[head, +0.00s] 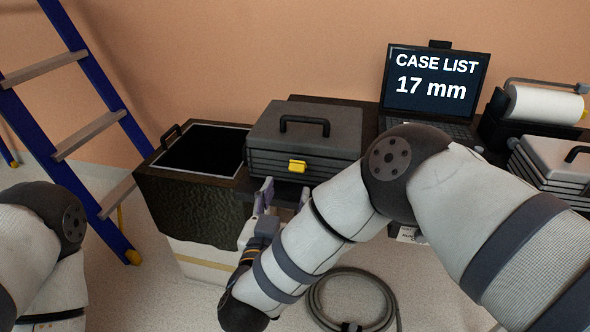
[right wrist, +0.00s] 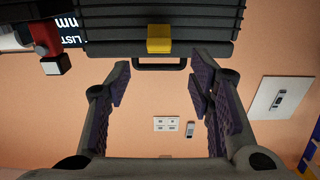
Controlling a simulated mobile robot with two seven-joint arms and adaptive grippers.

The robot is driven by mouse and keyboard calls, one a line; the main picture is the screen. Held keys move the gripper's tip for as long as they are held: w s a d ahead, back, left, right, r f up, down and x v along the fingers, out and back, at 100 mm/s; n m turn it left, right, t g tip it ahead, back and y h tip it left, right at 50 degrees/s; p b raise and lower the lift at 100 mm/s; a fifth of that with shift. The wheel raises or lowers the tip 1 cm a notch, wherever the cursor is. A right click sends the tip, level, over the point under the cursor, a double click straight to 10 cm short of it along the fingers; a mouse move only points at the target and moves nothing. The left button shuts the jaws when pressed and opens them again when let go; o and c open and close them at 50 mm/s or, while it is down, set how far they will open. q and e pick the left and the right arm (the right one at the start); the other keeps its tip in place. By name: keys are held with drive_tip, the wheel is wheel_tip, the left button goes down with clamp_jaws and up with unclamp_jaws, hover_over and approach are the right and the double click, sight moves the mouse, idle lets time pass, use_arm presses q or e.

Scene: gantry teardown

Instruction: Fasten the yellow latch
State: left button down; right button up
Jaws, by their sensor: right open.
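The yellow latch (head: 297,166) is on the front of a dark grey case (head: 327,125) with a black top handle. The case is closed and stands on a dark surface against the wall. I cannot tell whether the latch is fastened. In the right wrist view the latch (right wrist: 160,38) shows at top centre, with the case (right wrist: 110,27) around it and its handle below. My right gripper (head: 284,197) is open and empty, just below and in front of the latch, apart from it. Its fingers (right wrist: 162,84) are spread in the right wrist view. My left gripper is out of view.
A dark open-topped bin (head: 195,184) stands left of the case, a blue ladder (head: 100,118) farther left. A laptop (head: 434,88) reads "CASE LIST 17 mm". A paper roll (head: 545,104) and a light grey case (head: 550,165) are at right. A coiled hose (head: 378,276) lies on the floor.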

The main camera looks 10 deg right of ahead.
sight(296, 169)
drive_tip(key=x, duration=0.8)
drive_tip(key=shift+f+b, duration=0.15)
drive_tip(key=shift+b, duration=0.2)
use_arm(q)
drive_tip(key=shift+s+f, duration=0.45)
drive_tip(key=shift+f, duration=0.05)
